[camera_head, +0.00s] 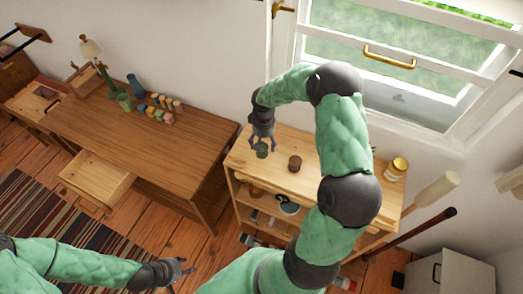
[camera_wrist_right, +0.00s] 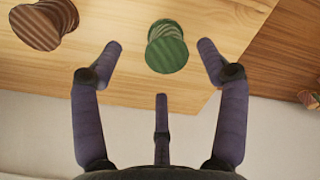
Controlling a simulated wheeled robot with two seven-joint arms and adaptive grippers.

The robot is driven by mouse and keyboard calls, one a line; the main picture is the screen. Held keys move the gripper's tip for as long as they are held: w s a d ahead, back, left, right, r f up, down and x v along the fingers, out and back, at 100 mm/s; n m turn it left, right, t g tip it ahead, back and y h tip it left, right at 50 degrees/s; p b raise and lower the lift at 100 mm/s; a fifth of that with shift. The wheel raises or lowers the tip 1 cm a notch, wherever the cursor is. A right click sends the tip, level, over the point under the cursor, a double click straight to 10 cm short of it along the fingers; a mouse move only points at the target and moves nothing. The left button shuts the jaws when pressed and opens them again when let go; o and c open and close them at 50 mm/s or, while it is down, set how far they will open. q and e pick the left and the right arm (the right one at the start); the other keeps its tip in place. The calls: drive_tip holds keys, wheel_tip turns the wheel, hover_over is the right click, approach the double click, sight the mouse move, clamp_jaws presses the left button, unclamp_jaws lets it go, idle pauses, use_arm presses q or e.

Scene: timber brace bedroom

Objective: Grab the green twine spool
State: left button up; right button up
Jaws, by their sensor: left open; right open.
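The green twine spool (camera_head: 262,150) stands on the light wooden shelf top (camera_head: 250,165), near its left end. It also shows in the right wrist view (camera_wrist_right: 166,46), between and a little beyond the open fingertips. My right gripper (camera_head: 262,140) is open just above and behind the spool, its fingers pointing down. In the right wrist view my right gripper (camera_wrist_right: 160,60) has its fingers spread on both sides of the spool, with no clear contact. My left gripper (camera_head: 185,270) is open and empty, low over the floor at the bottom left.
A brown spool (camera_head: 295,163) stands right of the green one and shows in the right wrist view (camera_wrist_right: 44,22). A yellow-lidded jar (camera_head: 396,168) is at the shelf's right end. A wooden desk (camera_head: 160,150) with an open drawer (camera_head: 95,183) stands to the left.

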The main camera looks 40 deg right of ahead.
sight(262, 155)
drive_tip(key=f, duration=0.5)
drive_tip(key=shift+w+f, duration=0.3)
drive_tip(key=shift+w, duration=0.05)
drive_tip(key=shift+s, duration=0.1)
drive_tip(key=c, duration=1.2)
